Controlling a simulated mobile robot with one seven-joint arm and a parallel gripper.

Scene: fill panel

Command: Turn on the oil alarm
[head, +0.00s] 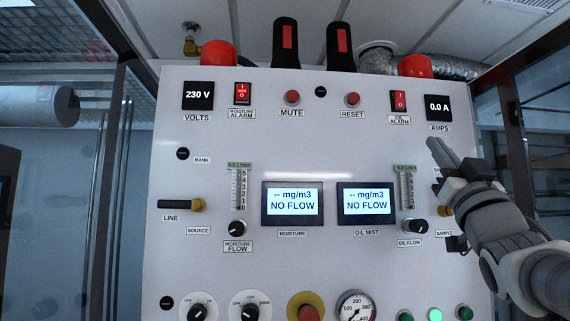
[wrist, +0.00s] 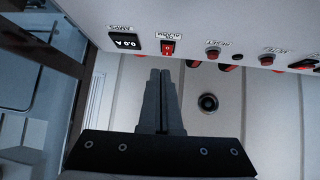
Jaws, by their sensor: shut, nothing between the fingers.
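The oil alarm switch (head: 398,101) is a small red rocker on the upper right of the white panel, above its "OIL ALARM" label. In the wrist view the panel appears upside down, and the red switch (wrist: 168,47) lies just beyond my fingertips. My gripper (head: 433,142) is shut and empty, below and to the right of the switch in the head view. In the wrist view my gripper (wrist: 160,72) points toward the switch, and a gap shows between them. I cannot tell which way the rocker is set.
The amps display (head: 438,107) reads 0.0 A, right of the switch. The reset button (head: 353,99) is to its left. A red lamp (head: 414,66) stands above. The oil flow knob (head: 408,226) and oil mist screen (head: 366,202) are lower. The moisture alarm switch (head: 242,93) is farther left.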

